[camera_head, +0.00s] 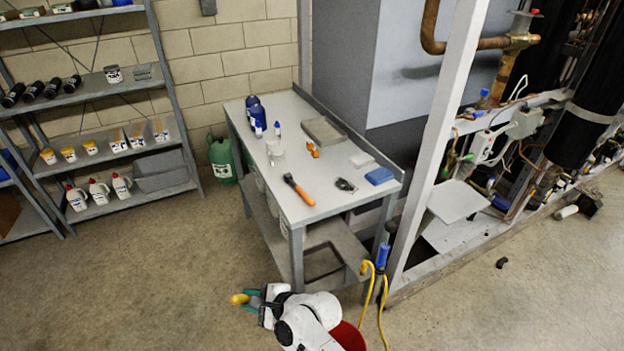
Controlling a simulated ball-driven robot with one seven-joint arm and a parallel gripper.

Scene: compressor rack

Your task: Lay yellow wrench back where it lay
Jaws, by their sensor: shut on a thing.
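My gripper (253,299) is at the bottom centre of the head view, in front of and below the near left corner of the grey workbench (352,206). It is shut on the yellow wrench (239,298). Only a rounded yellow end sticks out to the left of the greenish fingers; the rest is hidden by the gripper or too small to tell. On the bench top lies an orange-handled tool (299,190) with a dark head, near the front left. Bare bench top lies around it.
The bench also bears blue bottles (256,113), a grey box (323,132), a small dark object (345,185) and a blue block (379,176). A red bucket (349,338) and yellow hose (368,285) are near my arm. A white rack post (432,150) stands right. Floor at left is clear.

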